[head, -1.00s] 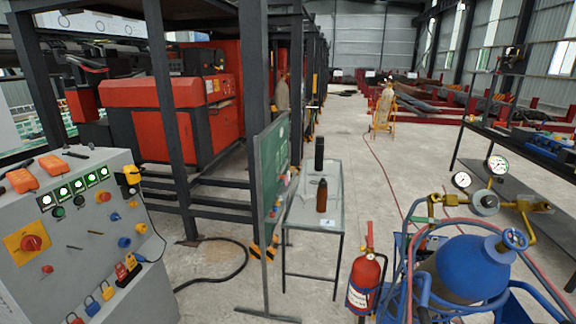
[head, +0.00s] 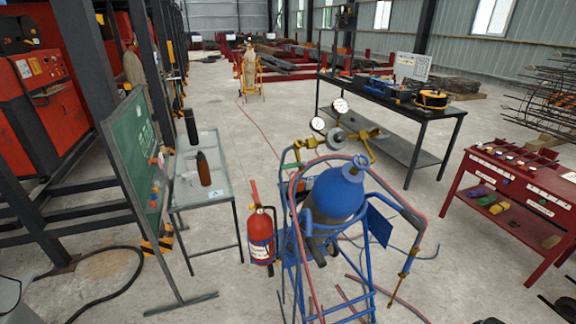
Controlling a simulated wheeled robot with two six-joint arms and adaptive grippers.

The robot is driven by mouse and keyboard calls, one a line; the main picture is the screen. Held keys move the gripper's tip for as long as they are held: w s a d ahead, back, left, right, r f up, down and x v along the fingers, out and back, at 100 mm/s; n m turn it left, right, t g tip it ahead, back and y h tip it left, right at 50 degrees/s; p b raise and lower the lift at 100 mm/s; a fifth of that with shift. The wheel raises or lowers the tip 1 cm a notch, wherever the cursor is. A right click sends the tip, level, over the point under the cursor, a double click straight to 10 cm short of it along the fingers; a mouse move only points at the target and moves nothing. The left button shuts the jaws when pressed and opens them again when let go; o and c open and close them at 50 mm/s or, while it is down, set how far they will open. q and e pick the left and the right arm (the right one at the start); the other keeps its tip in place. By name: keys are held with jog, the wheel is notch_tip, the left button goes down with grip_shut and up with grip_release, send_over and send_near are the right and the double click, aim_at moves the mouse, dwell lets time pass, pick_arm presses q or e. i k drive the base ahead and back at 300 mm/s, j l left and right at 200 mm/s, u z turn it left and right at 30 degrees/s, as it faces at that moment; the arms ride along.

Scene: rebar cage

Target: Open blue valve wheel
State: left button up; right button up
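The blue valve wheel (head: 360,162) sits on top of a blue gas cylinder (head: 338,193), right of the middle in the head view. It is small here, and how far it is turned cannot be told. The cylinder stands tilted in a blue cart frame (head: 306,262). A brass regulator (head: 337,136) with two round white gauges (head: 341,106) is joined near the wheel. Neither of my grippers is in view, and nothing is seen touching the wheel.
A red fire extinguisher (head: 261,237) stands left of the cart. A glass-topped table (head: 222,186) and green board (head: 131,150) are further left. A black workbench (head: 452,110) and red tool bench (head: 482,190) stand right. Hoses lie around the cart; concrete floor (head: 425,215) lies between it and the benches.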

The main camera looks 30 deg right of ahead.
aim_at(361, 161)
jog(key=z, duration=1.55)
